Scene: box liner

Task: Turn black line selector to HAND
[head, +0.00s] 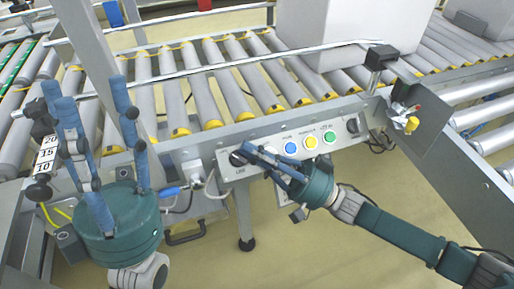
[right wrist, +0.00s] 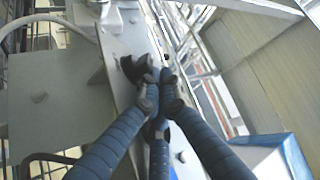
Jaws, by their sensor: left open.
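The black line selector (head: 238,158) is a dark knob at the left end of the grey control panel (head: 225,170), above the "LINE" lettering. My right gripper (head: 243,152) reaches it from the right, and its fingers partly cover it. In the right wrist view the black knob (right wrist: 135,68) shows just beyond and left of the fingertips (right wrist: 158,84), which are drawn close together. Whether they touch or grip the knob cannot be told. The knob's pointer position is not readable. My left gripper (head: 96,120) is open and empty, fingers up, left of the panel.
Blue (head: 291,148), yellow (head: 311,142) and green (head: 329,137) buttons and another black knob (head: 352,126) line the panel to the right. A roller conveyor (head: 205,95) runs behind, carrying a large grey box (head: 340,30). A numbered scale (head: 45,155) stands by my left gripper.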

